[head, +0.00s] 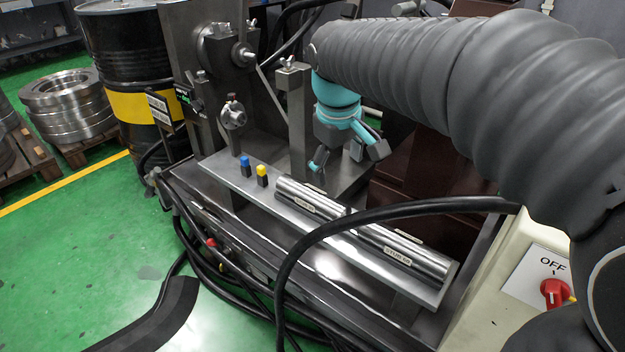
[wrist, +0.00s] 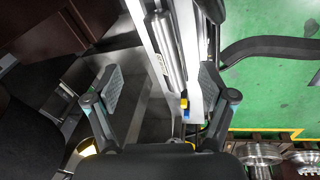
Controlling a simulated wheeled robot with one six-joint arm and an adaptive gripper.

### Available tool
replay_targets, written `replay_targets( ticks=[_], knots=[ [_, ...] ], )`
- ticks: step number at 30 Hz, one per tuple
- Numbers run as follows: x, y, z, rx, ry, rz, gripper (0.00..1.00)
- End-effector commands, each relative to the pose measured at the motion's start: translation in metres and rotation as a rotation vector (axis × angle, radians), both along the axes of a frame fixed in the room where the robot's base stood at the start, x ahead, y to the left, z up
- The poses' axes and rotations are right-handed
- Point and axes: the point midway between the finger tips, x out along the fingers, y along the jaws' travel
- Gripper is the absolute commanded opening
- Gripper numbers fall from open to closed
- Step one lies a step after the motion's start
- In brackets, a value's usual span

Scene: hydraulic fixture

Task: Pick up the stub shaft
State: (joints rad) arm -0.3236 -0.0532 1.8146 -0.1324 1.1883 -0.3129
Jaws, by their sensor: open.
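Several polished steel shafts lie in a metal tray (head: 440,297). Shorter shafts (head: 311,199) lie at its middle and longer ones (head: 403,257) at its right end, with small labels I cannot read clearly. I cannot tell which is the stub shaft. In the wrist view, shafts (wrist: 165,48) run lengthwise at the top, between the finger lines. My gripper (head: 347,160) is open and empty, above and behind the tray near the shorter shafts. In the wrist view, the gripper (wrist: 160,78) shows its two pads wide apart, with nothing between them held.
A blue-topped peg (head: 245,167) and a yellow-topped peg (head: 262,175) stand at the tray's left. A steel post (head: 294,115) rises beside my gripper. A black hose (head: 400,211) arches before the tray. A drum (head: 124,60) stands at the back left.

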Motion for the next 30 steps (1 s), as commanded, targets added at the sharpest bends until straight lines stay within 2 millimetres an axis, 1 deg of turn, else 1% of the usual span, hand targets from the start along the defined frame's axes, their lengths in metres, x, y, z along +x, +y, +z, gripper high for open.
replay_targets(
  ticks=[1,3,6,10,14,16,24,27,30],
  knots=[
    [0.014,0.016,-0.002,-0.020,0.021,0.045,0.82],
    [0.029,0.032,-0.004,-0.045,0.042,0.097,0.82],
    [0.045,0.051,-0.009,-0.075,0.065,0.156,0.82],
    [0.056,0.068,-0.013,-0.097,0.084,0.203,0.82],
    [0.061,0.073,-0.019,-0.106,0.091,0.220,0.82],
    [0.062,0.072,-0.028,-0.109,0.093,0.222,0.82],
    [0.069,0.066,-0.076,-0.108,0.095,0.221,0.82],
    [0.071,0.064,-0.088,-0.108,0.092,0.221,0.82],
    [0.073,0.063,-0.097,-0.107,0.092,0.221,0.82]
  ],
)
